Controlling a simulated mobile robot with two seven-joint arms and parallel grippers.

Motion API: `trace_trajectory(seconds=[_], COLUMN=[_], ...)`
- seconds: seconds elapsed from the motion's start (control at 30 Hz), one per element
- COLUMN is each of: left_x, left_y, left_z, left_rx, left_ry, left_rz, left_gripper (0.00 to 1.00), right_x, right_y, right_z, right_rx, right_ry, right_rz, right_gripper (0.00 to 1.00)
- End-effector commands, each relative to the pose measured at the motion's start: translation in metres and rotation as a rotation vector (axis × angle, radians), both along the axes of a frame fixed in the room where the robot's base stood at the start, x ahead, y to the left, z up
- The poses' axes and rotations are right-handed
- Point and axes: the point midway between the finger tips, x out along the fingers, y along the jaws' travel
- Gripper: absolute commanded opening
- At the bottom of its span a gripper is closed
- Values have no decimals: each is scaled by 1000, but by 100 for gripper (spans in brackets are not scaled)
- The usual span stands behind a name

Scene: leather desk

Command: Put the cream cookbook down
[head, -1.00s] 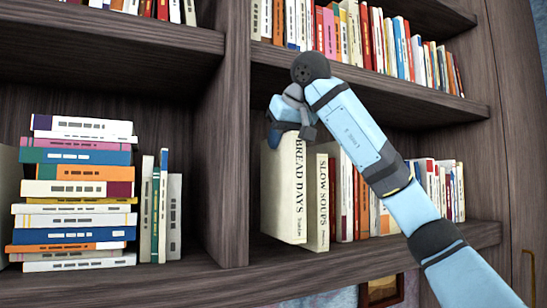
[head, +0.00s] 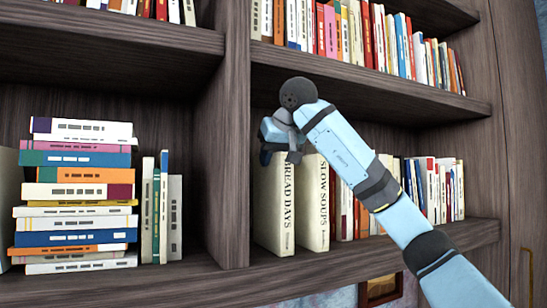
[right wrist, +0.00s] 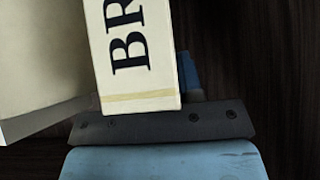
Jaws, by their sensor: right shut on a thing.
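The cream cookbook "BREAD DAYS" (head: 270,212) is upright in the right-hand bay, at the left end of the book row. Its lower edge is at the shelf board and looks to touch it. My right gripper (head: 283,148) is shut on its top; the fingertips are partly hidden by the wrist. In the right wrist view the spine with "BR" (right wrist: 135,55) rises from between the jaws (right wrist: 160,118). A second cream book, "SLOW SOUPS" (head: 314,205), stands just to its right with a narrow gap. My left gripper is not in view.
The upright divider (head: 233,150) stands close to the cookbook's left. The upper shelf board (head: 370,85) runs above my gripper. More books (head: 440,188) stand to the right behind my arm. A stack of books (head: 75,200) lies in the left bay.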

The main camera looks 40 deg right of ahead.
Motion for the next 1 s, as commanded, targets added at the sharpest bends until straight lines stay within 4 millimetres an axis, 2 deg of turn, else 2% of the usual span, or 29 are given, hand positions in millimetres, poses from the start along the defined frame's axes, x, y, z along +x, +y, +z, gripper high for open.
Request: trace_trajectory(seconds=[0.07, 0.1, 0.2, 0.57, 0.67, 0.83, 1.0], left_x=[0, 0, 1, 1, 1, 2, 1], left_y=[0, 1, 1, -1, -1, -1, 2], left_z=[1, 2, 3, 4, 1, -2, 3], left_rx=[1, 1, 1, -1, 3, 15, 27], left_ry=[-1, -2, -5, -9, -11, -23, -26], left_rz=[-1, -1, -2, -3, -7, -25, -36], left_gripper=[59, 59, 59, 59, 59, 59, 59], right_x=[0, 0, 0, -1, -10, -36, -55], right_y=[-1, 0, 0, 1, 4, 12, 17], right_z=[-2, -3, -3, 2, 11, 37, 60], right_rx=[0, 0, 0, 1, 0, 0, -3], right_ry=[-1, 1, 1, 0, -2, -4, -3], right_rz=[-1, -1, -1, 1, 1, 1, -1], right_gripper=[0, 38, 59, 59, 59, 59, 59])
